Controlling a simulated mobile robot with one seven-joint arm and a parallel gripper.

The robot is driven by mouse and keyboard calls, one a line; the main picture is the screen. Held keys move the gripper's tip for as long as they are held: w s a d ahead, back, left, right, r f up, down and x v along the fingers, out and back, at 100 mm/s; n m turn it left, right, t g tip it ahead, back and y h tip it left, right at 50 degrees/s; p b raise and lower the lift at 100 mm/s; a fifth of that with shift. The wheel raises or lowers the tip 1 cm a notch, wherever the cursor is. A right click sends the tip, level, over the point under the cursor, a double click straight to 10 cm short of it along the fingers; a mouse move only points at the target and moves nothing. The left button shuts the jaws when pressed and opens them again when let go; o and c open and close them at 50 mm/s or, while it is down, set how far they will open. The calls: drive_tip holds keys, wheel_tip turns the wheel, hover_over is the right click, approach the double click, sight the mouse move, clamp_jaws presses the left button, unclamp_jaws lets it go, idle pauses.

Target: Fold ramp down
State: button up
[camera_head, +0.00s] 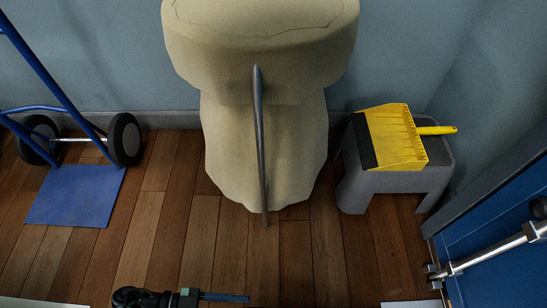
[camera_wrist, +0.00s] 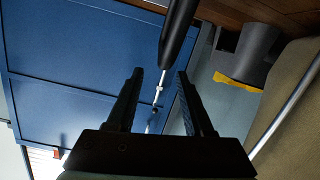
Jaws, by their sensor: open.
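A blue panel (camera_head: 500,240) stands at the right edge in the head view, with a bright metal bar (camera_head: 490,254) across it. I cannot tell for sure whether this panel is the ramp. In the wrist view a large blue panel (camera_wrist: 75,65) fills the left, and a thin bright bar (camera_wrist: 159,92) shows between the fingers. My gripper (camera_wrist: 160,75) is open, with nothing visible between its fingers close by. In the head view my gripper (camera_head: 247,298) is at the bottom edge, low and left of the blue panel, apart from it.
A cream covered object (camera_head: 225,130) stands mid-wall, with a thin grey rod (camera_head: 260,150) before it. A grey stool (camera_head: 398,185) holds a yellow dustpan (camera_head: 405,135). A blue hand truck (camera_head: 75,195) stands left. A dark tapered bar (camera_wrist: 180,30) is ahead of the fingers. Wooden floor lies open.

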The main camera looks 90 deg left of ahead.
drive_tip(key=shift+s+a+r, duration=0.1)
drive_tip(key=shift+s+r, duration=0.15)
drive_tip(key=shift+s, duration=1.05)
drive_tip(key=shift+s+a+r, duration=0.1)
drive_tip(key=shift+s+r, duration=0.1)
drive_tip(key=shift+s, duration=1.05)
